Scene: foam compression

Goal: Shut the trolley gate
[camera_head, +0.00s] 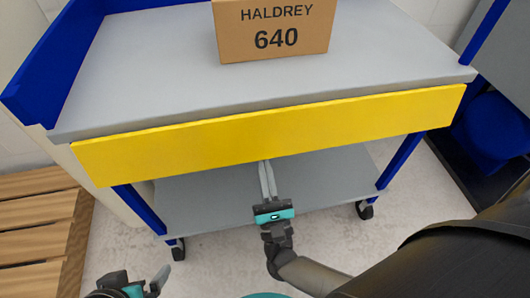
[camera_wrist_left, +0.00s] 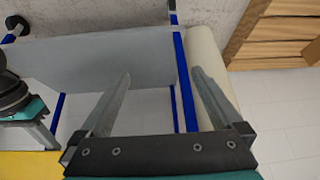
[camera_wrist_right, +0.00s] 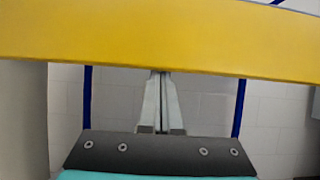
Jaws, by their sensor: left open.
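The trolley's yellow gate (camera_head: 270,130) hangs down along the front edge of its grey top deck (camera_head: 170,70). It crosses the upper part of the right wrist view (camera_wrist_right: 160,40). My right gripper (camera_head: 265,165) has its two fingers together, tips at the gate's lower edge near the middle. In the right wrist view the tips (camera_wrist_right: 160,74) meet that edge; contact is unclear. My left gripper (camera_head: 148,282) is low at the front left, apart from the gate and partly cut off. In the left wrist view its fingers (camera_wrist_left: 160,73) are spread and empty.
A cardboard box (camera_head: 275,32) marked HALDREY 640 stands on the top deck. A grey lower shelf (camera_head: 230,195) and blue posts (camera_head: 400,160) are below. A wooden pallet (camera_head: 40,235) lies at left. A blue bin (camera_head: 492,130) stands at right. Floor in front is clear.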

